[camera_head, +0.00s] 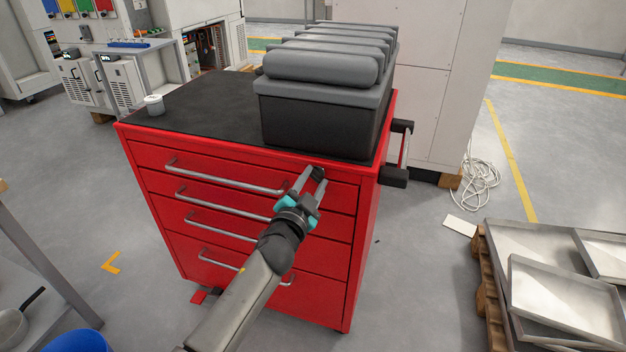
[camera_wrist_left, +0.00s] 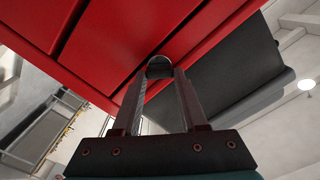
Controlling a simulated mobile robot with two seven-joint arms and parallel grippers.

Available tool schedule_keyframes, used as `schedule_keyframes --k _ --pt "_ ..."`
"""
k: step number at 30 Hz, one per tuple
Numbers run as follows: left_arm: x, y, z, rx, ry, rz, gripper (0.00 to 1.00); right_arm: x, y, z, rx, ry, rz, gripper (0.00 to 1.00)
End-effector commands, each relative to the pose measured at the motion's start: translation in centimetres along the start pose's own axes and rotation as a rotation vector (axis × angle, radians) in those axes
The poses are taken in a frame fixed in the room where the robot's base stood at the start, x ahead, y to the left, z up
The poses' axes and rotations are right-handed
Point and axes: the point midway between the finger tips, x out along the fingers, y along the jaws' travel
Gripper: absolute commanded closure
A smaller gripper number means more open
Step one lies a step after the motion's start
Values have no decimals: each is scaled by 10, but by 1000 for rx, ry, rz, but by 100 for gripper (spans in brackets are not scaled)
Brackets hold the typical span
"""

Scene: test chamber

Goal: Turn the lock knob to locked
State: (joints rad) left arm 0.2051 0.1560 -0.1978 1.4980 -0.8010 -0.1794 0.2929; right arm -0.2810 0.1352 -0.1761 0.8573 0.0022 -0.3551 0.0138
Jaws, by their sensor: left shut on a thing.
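The lock knob (camera_wrist_left: 159,67) is a small dark round piece on the red front of the tool cabinet (camera_head: 335,262). In the head view the knob (camera_head: 317,173) shows at the upper right of the cabinet front, partly hidden by my fingers. My left gripper (camera_head: 313,180) reaches up to it, its fingers shut on the knob from both sides. In the left wrist view the two fingers (camera_wrist_left: 160,88) run up to the knob and stand on either side of it. I cannot tell the knob's turn angle. My right gripper is in neither view.
A dark ribbed case (camera_head: 325,120) stands on the cabinet's black top. Long drawer handles (camera_head: 225,178) stick out left of my gripper. A pallet with metal trays (camera_head: 565,300) is at right.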

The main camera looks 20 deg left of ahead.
Motion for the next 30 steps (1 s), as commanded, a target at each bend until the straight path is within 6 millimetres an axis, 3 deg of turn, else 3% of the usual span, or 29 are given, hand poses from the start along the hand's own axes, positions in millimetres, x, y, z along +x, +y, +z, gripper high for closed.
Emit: schedule_keyframes --k 18,30 --pt "0 3 2 577 -1 1 100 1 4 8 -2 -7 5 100" --pt "0 4 2 826 -2 1 100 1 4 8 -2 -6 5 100"
